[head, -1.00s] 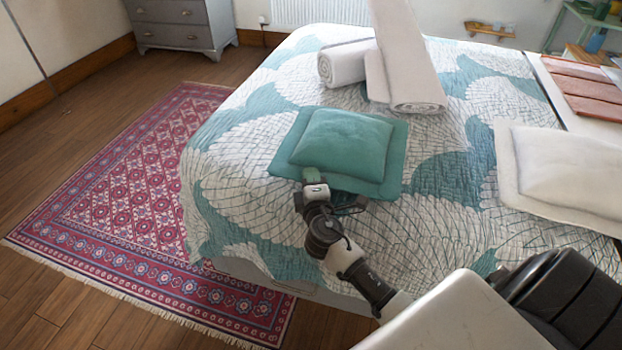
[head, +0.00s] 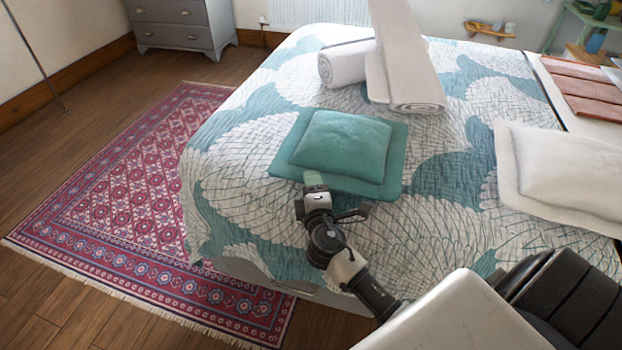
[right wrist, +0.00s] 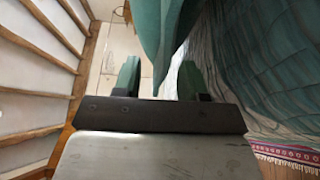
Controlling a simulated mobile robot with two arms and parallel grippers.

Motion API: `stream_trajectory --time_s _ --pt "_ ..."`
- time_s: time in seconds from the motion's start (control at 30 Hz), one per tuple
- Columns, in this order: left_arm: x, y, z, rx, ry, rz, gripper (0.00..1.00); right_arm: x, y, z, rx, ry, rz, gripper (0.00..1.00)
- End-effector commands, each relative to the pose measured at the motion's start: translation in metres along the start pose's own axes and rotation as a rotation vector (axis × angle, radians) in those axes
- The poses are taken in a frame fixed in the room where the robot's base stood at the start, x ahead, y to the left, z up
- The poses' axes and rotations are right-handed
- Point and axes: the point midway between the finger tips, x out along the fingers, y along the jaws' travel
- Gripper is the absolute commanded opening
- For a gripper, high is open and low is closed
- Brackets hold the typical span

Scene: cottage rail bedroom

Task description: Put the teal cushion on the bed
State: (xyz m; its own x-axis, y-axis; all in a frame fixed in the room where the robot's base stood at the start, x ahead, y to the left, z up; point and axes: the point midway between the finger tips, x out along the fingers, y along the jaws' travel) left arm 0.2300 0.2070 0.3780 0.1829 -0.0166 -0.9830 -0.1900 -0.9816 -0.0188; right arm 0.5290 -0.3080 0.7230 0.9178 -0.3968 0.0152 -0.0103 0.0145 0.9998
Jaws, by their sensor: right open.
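The teal cushion (head: 342,146) lies flat on the bed (head: 240,215), near the bed's front edge, with its wide flat border resting on the patterned quilt. My right gripper (head: 334,198) is open and empty at the cushion's near edge. One fingertip overlaps the border in the head view, and I cannot tell whether it touches. In the right wrist view the cushion (right wrist: 160,25) hangs into the top of the picture, just beyond the open fingers of the right gripper (right wrist: 158,82). My left gripper is not in view.
A white pillow (head: 565,170) lies to the right.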

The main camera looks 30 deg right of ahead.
Motion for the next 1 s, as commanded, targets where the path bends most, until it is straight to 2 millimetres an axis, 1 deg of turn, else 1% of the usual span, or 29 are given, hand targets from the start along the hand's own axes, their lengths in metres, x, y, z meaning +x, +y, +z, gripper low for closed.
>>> stream_trajectory --time_s 0.03,0.1,0.3,0.4,0.53,0.57,0.63,0.67,0.77,0.8,0.83,0.87,0.9,0.97,1.0 --pt "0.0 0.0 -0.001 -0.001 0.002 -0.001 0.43 -0.014 -0.001 0.0 0.002 0.0 -0.003 0.42" --pt "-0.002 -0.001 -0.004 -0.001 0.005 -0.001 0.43 -0.031 -0.002 0.0 0.001 0.0 -0.002 0.42" --pt "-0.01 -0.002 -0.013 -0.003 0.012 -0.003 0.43 -0.072 -0.001 0.001 0.001 -0.001 -0.002 0.42" --pt "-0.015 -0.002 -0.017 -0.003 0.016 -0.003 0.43 -0.086 -0.001 0.0 0.0 0.0 0.0 0.42" --pt "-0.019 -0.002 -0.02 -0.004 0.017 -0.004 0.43 -0.096 -0.001 0.0 0.002 -0.001 -0.002 0.42" --pt "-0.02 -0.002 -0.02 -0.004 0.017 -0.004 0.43 -0.097 -0.003 0.001 0.007 -0.002 -0.009 0.42" --pt "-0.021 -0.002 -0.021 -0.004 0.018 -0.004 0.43 -0.1 -0.016 0.002 0.036 -0.009 -0.052 0.42" --pt "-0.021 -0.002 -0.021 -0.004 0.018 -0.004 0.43 -0.101 -0.025 0.003 0.059 -0.015 -0.083 0.42" --pt "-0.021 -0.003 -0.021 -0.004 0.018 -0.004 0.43 -0.111 -0.072 0.007 0.177 -0.05 -0.247 0.42" --pt "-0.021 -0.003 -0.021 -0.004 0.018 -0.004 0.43 -0.118 -0.097 0.009 0.238 -0.074 -0.335 0.42" --pt "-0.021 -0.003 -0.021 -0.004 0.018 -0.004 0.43 -0.125 -0.117 0.011 0.287 -0.098 -0.407 0.42" --pt "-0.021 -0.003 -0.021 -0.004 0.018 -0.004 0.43 -0.134 -0.137 0.013 0.336 -0.123 -0.481 0.42" --pt "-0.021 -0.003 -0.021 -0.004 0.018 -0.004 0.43 -0.147 -0.164 0.015 0.403 -0.163 -0.58 0.42" --pt "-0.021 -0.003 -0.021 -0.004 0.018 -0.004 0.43 -0.171 -0.2 0.017 0.498 -0.229 -0.727 0.42" --pt "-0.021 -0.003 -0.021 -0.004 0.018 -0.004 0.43 -0.188 -0.223 0.018 0.558 -0.277 -0.82 0.42"
